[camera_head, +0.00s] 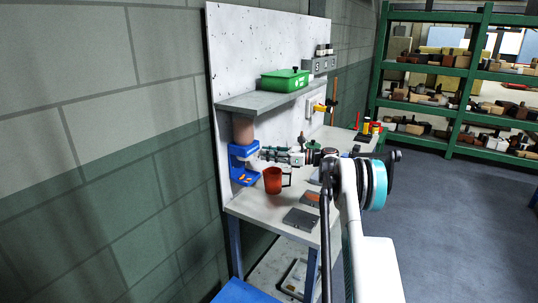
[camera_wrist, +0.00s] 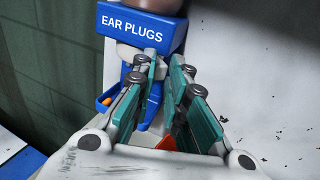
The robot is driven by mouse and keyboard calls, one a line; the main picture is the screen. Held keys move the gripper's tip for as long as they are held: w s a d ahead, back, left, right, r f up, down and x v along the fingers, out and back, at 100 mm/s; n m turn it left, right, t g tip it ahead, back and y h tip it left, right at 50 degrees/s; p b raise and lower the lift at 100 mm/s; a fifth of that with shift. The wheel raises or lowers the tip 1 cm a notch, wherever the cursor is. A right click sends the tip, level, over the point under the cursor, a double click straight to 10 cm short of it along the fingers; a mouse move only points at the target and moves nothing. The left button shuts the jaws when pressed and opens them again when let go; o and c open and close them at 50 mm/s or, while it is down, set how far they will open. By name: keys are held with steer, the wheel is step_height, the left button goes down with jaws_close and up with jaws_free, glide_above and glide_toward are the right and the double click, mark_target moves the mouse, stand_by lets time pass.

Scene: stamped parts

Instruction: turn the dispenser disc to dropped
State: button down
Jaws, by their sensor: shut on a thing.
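The blue ear plug dispenser (camera_head: 240,151) is fixed to the white back panel, under the shelf. In the wrist view its body (camera_wrist: 140,27) reads "EAR PLUGS", with the bottom of a brownish container above it. My gripper (camera_head: 264,154) reaches it from the right. In the wrist view the fingers (camera_wrist: 164,65) are closed in at the dispenser's front, just below the label, on the disc. The disc is mostly hidden by the fingers, so its turned position cannot be read. Orange plugs (camera_wrist: 108,101) show in the dispenser's blue tray at the left.
A red mug (camera_head: 272,181) stands on the bench below my gripper, close to the dispenser. A grey shelf (camera_head: 250,102) with a green box (camera_head: 285,80) overhangs. Dark plates (camera_head: 300,219) lie at the bench front. Green racks (camera_head: 455,95) stand beyond.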

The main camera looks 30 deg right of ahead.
steer(key=shift+w+r, duration=0.3)
steer(key=shift+r, duration=0.05)
steer(key=c, duration=1.8)
jaws_free()
steer(key=shift+o, duration=0.8)
steer(key=shift+w+f, duration=0.2)
steer(key=shift+a, duration=0.1)
steer(key=shift+s+f, duration=0.1)
steer(key=shift+f, duration=0.05)
steer(key=v, duration=1.2)
